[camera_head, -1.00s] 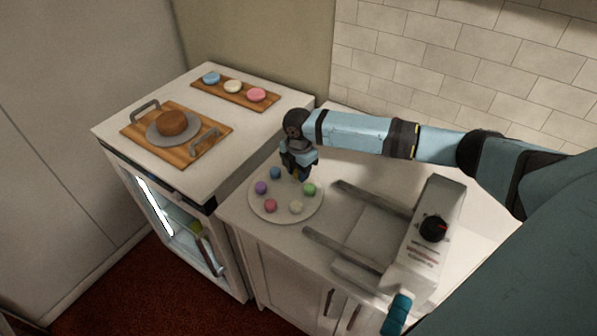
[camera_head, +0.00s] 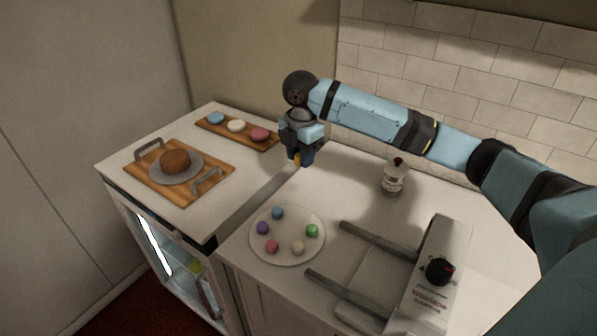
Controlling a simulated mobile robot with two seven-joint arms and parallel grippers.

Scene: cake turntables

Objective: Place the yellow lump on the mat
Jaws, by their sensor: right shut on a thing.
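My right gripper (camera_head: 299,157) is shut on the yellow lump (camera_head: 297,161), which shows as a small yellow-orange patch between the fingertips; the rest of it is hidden. The gripper hangs above the back of the counter, behind the white round disc (camera_head: 287,255). Several coloured lumps lie in a ring on that disc. A grey round disc (camera_head: 192,174) lies under a brown cake (camera_head: 174,160) on a wooden board (camera_head: 214,189) at the left. I cannot tell which disc is the mat. My left gripper is not in view.
A second board (camera_head: 220,130) holds blue, cream and pink round pieces at the back left. A white appliance (camera_head: 425,275) with two dark rails and a knob stands front right.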

